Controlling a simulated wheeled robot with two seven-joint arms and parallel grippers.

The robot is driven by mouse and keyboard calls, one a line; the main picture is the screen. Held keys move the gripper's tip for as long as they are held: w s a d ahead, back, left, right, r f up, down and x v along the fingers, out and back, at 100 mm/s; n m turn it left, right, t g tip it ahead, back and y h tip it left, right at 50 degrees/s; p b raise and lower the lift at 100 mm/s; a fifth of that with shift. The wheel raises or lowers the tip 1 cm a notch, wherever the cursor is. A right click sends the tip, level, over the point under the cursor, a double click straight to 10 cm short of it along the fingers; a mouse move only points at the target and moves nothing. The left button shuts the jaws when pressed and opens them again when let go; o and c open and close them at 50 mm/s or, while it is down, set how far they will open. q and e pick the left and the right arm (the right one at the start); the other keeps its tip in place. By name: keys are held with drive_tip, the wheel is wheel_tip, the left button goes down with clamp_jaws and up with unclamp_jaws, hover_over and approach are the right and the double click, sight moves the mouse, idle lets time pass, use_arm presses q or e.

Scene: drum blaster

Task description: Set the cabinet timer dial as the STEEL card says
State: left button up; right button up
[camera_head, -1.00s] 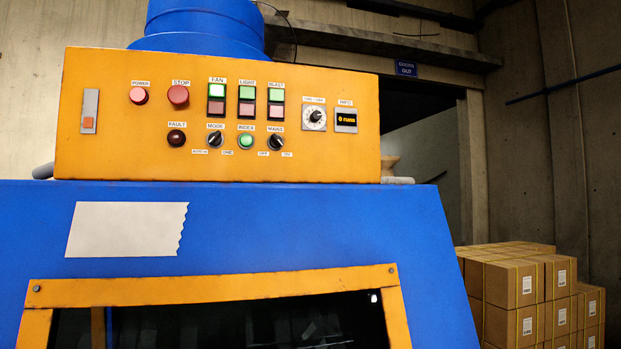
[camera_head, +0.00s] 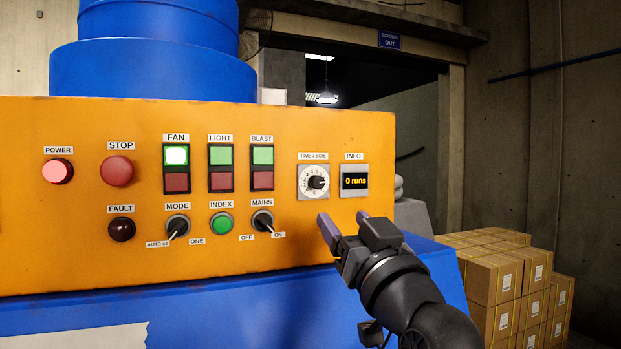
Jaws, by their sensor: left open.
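The timer dial (camera_head: 316,182), labelled TIME / SIDE, is a white round scale with a black knob on the orange control panel (camera_head: 300,127). Its mark seems to point right, but the scale figures are too small to read. My left gripper (camera_head: 343,221) is in front of the panel's lower right corner, below and right of the dial. Its fingers are apart and empty, pointing up toward the panel, and do not touch the dial. The right gripper is out of view. No STEEL card shows in the view.
The INFO display (camera_head: 354,181) right of the dial reads "0 runs". The MAINS switch (camera_head: 262,221) and BLAST buttons (camera_head: 262,168) sit left of the dial. Stacked cartons (camera_head: 505,275) stand at the right. A blue drum (camera_head: 150,68) rises behind the panel.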

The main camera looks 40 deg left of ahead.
sight(319, 185)
use_arm(q)
drive_tip(key=p+x, duration=0.2)
drive_tip(key=x, duration=0.1)
drive_tip(key=p+x, duration=0.2)
drive_tip(key=x, duration=0.1)
drive_tip(key=p+x, duration=0.2)
drive_tip(key=x, duration=0.1)
drive_tip(key=shift+s+d+r, duration=0.1)
drive_tip(key=shift+r, duration=0.15)
drive_tip(key=shift+f, duration=0.1)
drive_tip(key=shift+c, duration=0.9)
clamp_jaws()
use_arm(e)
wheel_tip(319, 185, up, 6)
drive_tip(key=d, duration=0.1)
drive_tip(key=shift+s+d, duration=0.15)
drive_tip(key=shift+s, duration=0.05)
